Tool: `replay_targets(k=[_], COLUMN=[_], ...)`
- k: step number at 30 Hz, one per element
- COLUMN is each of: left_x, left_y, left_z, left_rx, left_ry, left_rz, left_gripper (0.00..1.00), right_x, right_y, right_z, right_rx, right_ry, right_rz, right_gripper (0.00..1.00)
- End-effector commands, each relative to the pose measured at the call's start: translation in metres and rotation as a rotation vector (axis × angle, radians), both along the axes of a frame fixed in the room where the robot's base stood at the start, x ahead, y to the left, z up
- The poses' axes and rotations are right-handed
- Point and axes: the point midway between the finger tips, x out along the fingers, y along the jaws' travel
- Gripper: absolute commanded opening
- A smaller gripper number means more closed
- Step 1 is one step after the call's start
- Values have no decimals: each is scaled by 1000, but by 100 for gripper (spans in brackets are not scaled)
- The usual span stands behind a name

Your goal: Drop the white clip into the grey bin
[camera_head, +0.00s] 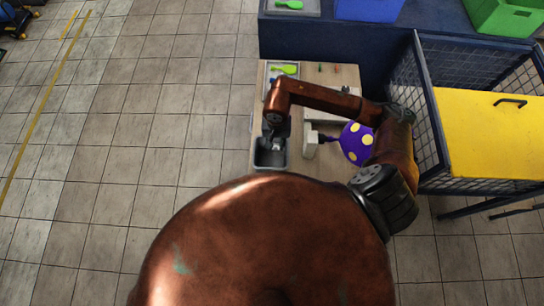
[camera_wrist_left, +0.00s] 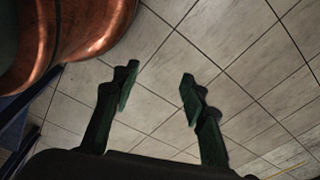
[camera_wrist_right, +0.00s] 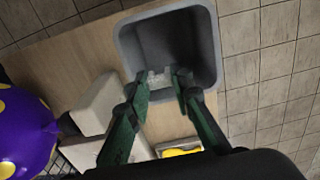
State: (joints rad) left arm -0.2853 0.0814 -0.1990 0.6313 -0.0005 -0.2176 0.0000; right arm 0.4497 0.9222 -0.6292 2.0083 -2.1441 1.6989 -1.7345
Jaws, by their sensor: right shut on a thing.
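The grey bin (camera_head: 262,163) stands at the near left corner of the table. In the right wrist view it is the open grey box (camera_wrist_right: 205,70) at the top, and it looks empty inside. My right gripper (camera_wrist_right: 160,80) is shut on the small whitish clip (camera_wrist_right: 157,76), over the bin's opening. The head view also shows the right gripper (camera_head: 273,141) above the bin, with the clip partly hidden at its tips. My left gripper (camera_wrist_left: 158,88) is open and empty over the tiled floor, and it is not seen in the head view.
A purple balloon with yellow dots (camera_head: 355,144) and a pale block (camera_head: 310,143) are to the right of the bin. A tray with a green-yellow thing (camera_head: 285,69) lies at the back. A yellow-topped mesh cage (camera_head: 490,130) stands to the right.

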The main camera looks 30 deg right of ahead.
Motion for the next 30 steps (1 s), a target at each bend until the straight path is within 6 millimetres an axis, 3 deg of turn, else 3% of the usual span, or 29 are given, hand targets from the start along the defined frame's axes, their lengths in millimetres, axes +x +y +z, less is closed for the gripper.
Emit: replay_targets(k=[6, 12, 23, 24, 30], left_x=[-19, -34, -19, -17, -16], left_y=[-2, -2, -2, -2, -2], left_z=[-10, -14, -14, -13, -13], left_rx=[-2, -1, -2, -3, -2], left_ry=[24, 43, 24, 22, 20], left_rz=[5, 9, 4, 4, 3], left_gripper=[40, 40, 40, 40, 40], right_x=[-1, 0, 0, 0, 0], right_y=[1, 1, 0, 0, 0], right_z=[-28, -43, -46, -46, -46], right_rx=[2, 1, 0, 0, 0], right_ry=[3, 0, 0, 0, 0], right_rz=[1, 2, 2, 2, 3], right_gripper=[1, 1, 1, 22, 36])
